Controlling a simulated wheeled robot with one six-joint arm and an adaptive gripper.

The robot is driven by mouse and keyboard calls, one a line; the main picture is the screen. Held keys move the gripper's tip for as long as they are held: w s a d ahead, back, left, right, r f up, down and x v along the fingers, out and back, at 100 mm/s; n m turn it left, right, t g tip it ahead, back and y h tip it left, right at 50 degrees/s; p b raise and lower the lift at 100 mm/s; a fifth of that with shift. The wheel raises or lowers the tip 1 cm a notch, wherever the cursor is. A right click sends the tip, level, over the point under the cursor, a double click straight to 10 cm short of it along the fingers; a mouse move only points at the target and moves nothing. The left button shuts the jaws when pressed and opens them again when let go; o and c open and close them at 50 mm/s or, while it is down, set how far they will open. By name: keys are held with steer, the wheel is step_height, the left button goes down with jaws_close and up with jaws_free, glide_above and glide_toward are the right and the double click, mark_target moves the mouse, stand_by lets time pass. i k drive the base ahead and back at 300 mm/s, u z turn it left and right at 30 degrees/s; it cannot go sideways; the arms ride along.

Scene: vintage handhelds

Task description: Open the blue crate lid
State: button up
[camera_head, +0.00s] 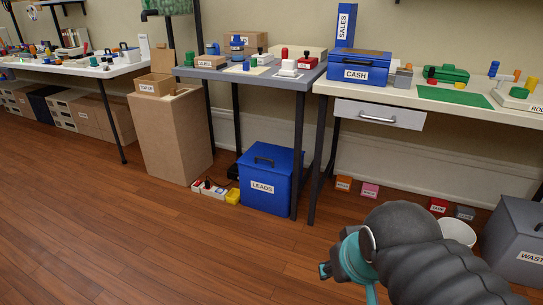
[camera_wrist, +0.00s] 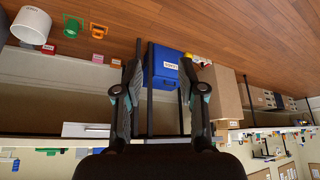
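The blue crate (camera_head: 262,199), labelled LEADS, stands on the floor under the middle table. Its blue lid (camera_head: 285,160) with a dark handle (camera_head: 264,161) is on top and looks shut. The crate also shows upside down in the wrist view (camera_wrist: 162,75), between and beyond my fingers. My gripper (camera_wrist: 160,66) is open and empty, with its two dark fingers spread apart. In the head view my gripper (camera_head: 325,271) is low at the right front, apart from the crate; its fingers are mostly hidden there by my arm.
Table legs (camera_head: 298,150) stand close to the crate's right. A blue CASH box (camera_head: 358,73) sits on the right table. The floor in front is clear.

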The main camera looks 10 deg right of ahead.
mark_target(275, 158)
steer(key=z, duration=0.25)
steer(key=i, duration=0.85)
steer(key=u, duration=0.45)
